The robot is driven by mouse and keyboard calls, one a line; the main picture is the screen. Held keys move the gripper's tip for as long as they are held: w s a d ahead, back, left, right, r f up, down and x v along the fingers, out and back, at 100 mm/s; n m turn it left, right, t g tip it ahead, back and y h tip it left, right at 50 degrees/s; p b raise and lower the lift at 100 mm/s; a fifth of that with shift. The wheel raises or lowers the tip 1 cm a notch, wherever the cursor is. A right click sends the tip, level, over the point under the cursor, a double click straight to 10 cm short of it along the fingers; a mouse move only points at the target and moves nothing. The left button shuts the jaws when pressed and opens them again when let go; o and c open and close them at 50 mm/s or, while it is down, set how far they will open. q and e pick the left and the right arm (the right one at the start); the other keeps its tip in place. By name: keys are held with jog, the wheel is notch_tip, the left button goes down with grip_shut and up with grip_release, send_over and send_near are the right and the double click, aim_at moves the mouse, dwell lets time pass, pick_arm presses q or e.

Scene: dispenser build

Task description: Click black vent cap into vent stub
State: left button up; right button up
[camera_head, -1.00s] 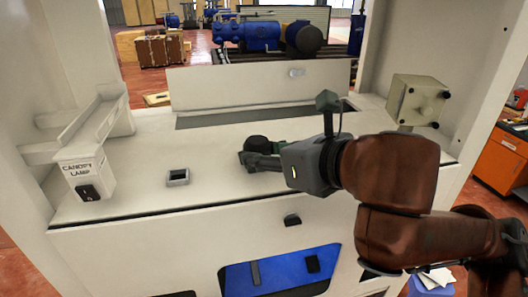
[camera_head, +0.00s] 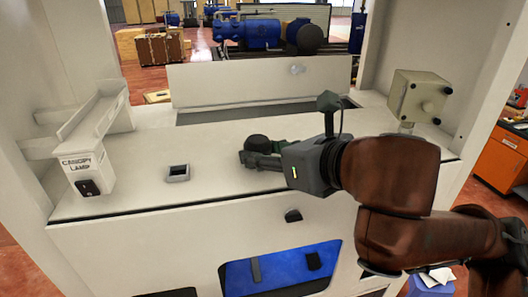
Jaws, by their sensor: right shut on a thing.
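The black vent cap (camera_head: 257,142) is a round dark piece at the middle of the white deck. My right gripper (camera_head: 262,156) comes in from the right and is shut on it, with its fingers low over the deck. The vent stub cannot be made out; the cap and the fingers may hide it. I cannot tell whether the cap is seated on anything. My left gripper is not in view.
A canopy lamp switch box (camera_head: 87,175) stands at the left of the white deck (camera_head: 140,198), with a small square socket (camera_head: 178,173) nearer the middle. A beige box with black knobs (camera_head: 417,97) stands at the right. White posts frame both sides.

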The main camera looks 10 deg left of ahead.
jog(key=shift+f, duration=0.55)
jog(key=o, duration=1.6)
jog(key=shift+w+r, duration=0.1)
jog(key=shift+r, duration=0.1)
jog(key=shift+c, duration=0.2)
jog(key=shift+o, duration=0.3)
jog(key=o, duration=0.4)
jog(key=shift+r, duration=0.1)
jog(key=shift+o, duration=0.2)
jog(key=shift+d+r, duration=0.1)
jog(key=shift+d, duration=0.05)
jog(key=shift+p+v, duration=0.45)
jog(key=shift+v, duration=2.5)
